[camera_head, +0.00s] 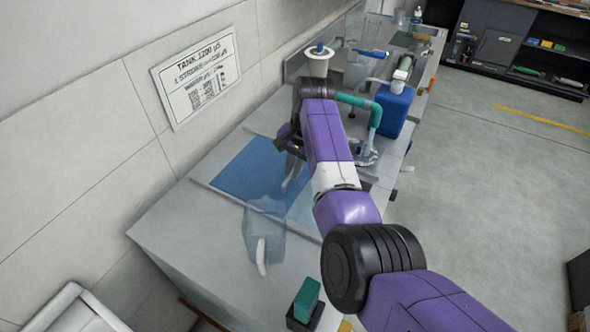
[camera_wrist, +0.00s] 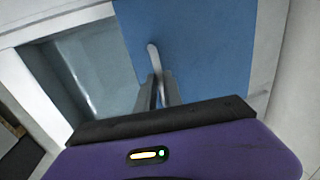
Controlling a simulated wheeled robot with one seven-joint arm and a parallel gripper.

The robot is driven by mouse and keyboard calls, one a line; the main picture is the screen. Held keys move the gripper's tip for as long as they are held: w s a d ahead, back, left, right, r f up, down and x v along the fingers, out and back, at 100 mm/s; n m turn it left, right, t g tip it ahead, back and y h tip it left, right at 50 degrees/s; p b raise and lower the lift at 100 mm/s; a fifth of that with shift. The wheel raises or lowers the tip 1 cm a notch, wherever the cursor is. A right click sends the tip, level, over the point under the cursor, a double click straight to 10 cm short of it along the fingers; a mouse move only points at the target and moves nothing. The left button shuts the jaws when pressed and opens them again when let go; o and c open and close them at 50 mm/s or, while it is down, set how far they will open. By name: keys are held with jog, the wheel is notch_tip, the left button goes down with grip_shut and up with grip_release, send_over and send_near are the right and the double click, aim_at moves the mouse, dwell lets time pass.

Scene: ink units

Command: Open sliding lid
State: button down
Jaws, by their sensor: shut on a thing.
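The sliding lid is a flat blue panel (camera_head: 238,172) set in the grey bench top, and it fills the right of the wrist view (camera_wrist: 212,45). Beside it an open basin (camera_wrist: 85,75) shows on the left of the wrist view, so the lid covers only part of the opening. A pale upright handle (camera_wrist: 152,52) stands near the lid's edge beside the opening. My gripper (camera_wrist: 158,92) is shut on this handle, with its fingers on either side. In the head view my gripper (camera_head: 291,168) is over the bench, partly hidden by my wrist.
A clear jug (camera_head: 264,228) with a pale handle stands at the front of the lid. A green block on a dark base (camera_head: 305,302) is near the front edge. A blue canister (camera_head: 394,108) and a teal pipe (camera_head: 362,103) stand behind my arm. A wall (camera_head: 90,120) borders the left.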

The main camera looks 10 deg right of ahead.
jog(key=c, duration=1.5)
grip_release()
jog(key=shift+s+d+r+b, duration=0.15)
jog(key=shift+d+r, duration=0.1)
jog(key=shift+r, duration=1.05)
jog(key=shift+s+d+r+b, duration=0.1)
jog(key=shift+s+d+r, duration=0.1)
jog(key=shift+r, duration=1.05)
jog(key=shift+s+d+r+b, duration=0.1)
jog(key=shift+d+r, duration=0.15)
jog(key=shift+r, duration=1.05)
